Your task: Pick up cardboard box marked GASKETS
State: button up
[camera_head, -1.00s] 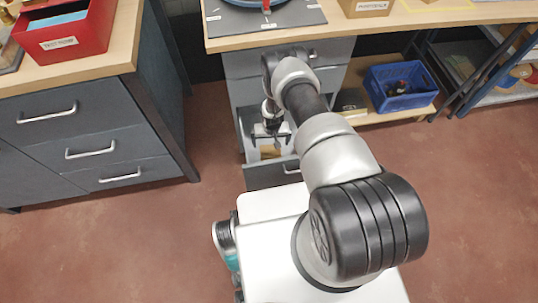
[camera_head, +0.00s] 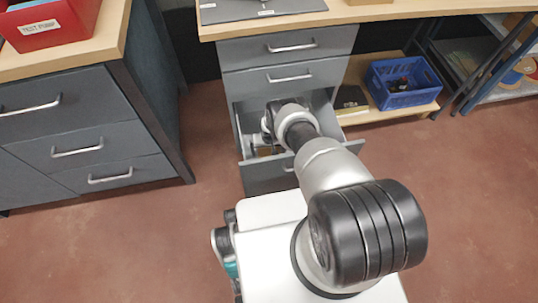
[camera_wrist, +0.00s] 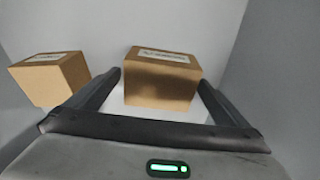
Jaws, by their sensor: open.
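Two cardboard boxes lie inside an open grey drawer (camera_head: 268,178). In the wrist view one box (camera_wrist: 160,85) sits between the two fingers of my gripper (camera_wrist: 159,82), which is open with a gap on both sides. The other box (camera_wrist: 50,77) is to the left, outside the left finger. Both carry white labels on top, too blurred to read, so I cannot tell which is marked GASKETS. In the head view my arm reaches down into the drawer and hides most of the gripper; a bit of brown box (camera_head: 265,151) shows.
The drawer walls (camera_wrist: 265,60) stand close around the gripper. Two shut drawers (camera_head: 288,76) lie above under the bench top. A blue crate (camera_head: 402,84) stands on a low shelf to the right. A grey cabinet (camera_head: 85,135) with a red bin (camera_head: 50,24) stands left.

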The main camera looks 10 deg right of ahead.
jog(key=shift+r, duration=0.1)
jog(key=c, duration=1.2)
